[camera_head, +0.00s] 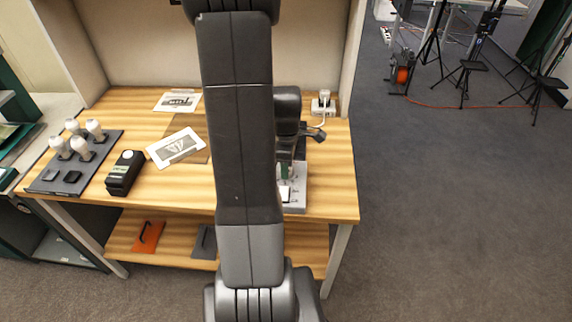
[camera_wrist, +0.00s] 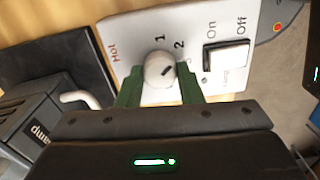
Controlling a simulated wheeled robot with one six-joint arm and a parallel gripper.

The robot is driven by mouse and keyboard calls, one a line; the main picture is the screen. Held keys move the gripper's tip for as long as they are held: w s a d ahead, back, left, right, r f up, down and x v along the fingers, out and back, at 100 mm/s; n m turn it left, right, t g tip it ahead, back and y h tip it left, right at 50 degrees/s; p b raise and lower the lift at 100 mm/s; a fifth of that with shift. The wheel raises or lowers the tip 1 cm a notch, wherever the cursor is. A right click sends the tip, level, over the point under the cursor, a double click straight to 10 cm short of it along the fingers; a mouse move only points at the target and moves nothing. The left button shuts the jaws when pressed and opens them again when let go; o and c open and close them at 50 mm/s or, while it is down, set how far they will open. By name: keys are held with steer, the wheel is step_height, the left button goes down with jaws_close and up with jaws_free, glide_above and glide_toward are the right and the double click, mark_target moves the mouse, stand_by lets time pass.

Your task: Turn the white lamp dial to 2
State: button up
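The white lamp dial (camera_wrist: 160,70) is on a white panel (camera_wrist: 130,30) in the wrist view, with a short dark mark on its face. The printed numbers 1 and 2 are beside it, toward the top and upper right. My gripper (camera_wrist: 160,78) has two green fingers, one on each side of the dial. They look open around it, with very little room; contact is not clear. In the head view my arm hides most of the lamp unit, and a little of its pale panel (camera_head: 296,199) shows at the bench's front right.
An On/Off rocker switch (camera_wrist: 227,55) is right of the dial in the wrist view, close to the right finger. A grey box marked Lamp (camera_wrist: 35,115) is at left. The bench (camera_head: 225,205) also holds a black device (camera_head: 125,172), a print (camera_head: 176,147) and a bulb tray (camera_head: 100,160).

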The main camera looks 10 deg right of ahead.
steer(key=o, duration=0.4)
step_height(320, 180, up, 14)
steer(key=shift+f, duration=0.1)
stand_by(0.4)
steer(key=shift+f, duration=0.1)
step_height(320, 180, down, 14)
steer(key=shift+r, duration=0.15)
stand_by(0.6)
steer(key=shift+r, duration=0.1)
